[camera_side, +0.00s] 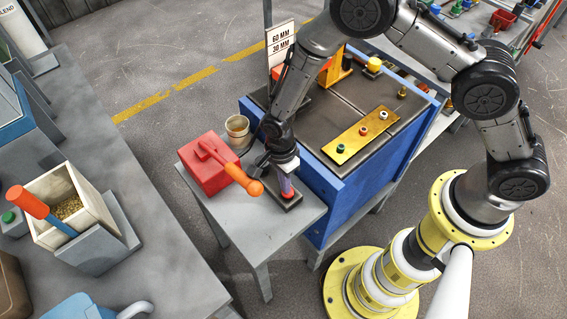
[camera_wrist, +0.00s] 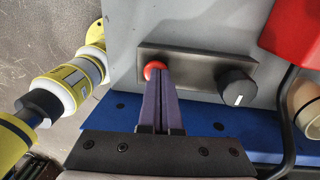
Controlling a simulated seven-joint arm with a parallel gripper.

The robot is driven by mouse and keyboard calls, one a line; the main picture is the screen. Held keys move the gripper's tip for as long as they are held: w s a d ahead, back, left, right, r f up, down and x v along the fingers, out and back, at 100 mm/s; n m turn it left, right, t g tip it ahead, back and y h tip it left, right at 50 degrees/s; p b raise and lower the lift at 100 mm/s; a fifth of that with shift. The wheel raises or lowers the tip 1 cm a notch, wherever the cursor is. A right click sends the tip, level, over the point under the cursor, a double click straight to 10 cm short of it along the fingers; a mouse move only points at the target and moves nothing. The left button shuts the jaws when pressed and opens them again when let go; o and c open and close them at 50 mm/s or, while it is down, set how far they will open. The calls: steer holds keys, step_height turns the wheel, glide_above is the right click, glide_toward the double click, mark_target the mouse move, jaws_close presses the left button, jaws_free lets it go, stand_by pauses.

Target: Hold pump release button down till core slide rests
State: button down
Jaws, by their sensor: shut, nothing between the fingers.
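My gripper (camera_side: 287,188) is shut and empty, pointing down at the small grey stand. In the wrist view its purple fingers (camera_wrist: 160,78) end at the red button (camera_wrist: 153,67), overlapping its edge. The button sits on a dark plate (camera_wrist: 195,64) beside a black knob (camera_wrist: 237,86). The red pump (camera_side: 207,168) with an orange-ended lever stands left of the gripper. I cannot pick out the core slide for certain; an orange-and-yellow part (camera_side: 336,70) is behind, near the sign.
A blue bench (camera_side: 338,190) stands right of the stand, with a brass plate (camera_side: 350,146) carrying coloured buttons. A sign (camera_side: 281,48) reads 60 MM and 30 MM. A grey workbench (camera_side: 170,260) fills the left.

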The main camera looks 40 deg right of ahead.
step_height(320, 180, up, 13)
steer(key=w, duration=0.1)
steer(key=shift+w+r, duration=0.2)
steer(key=shift+a, duration=0.1)
steer(key=s+d+r+t, duration=0.1)
steer(key=d+r+t, duration=0.1)
steer(key=d+r, duration=0.4)
steer(key=s+d+r+n+t+y, duration=0.1)
steer(key=d+r, duration=0.2)
steer(key=r, duration=0.6)
steer(key=s+d+r+t, duration=0.1)
steer(key=d+r+t, duration=0.1)
steer(key=d+r, duration=0.4)
steer(key=s+d+n, duration=0.2)
steer(key=s+n, duration=0.6)
steer(key=s+d+n+t, duration=0.1)
steer(key=s+d+n, duration=0.2)
steer(key=s+n, duration=0.6)
steer(key=shift+r+t+h, duration=0.3)
steer(key=shift+r+h, duration=0.1)
steer(key=shift+r, duration=0.05)
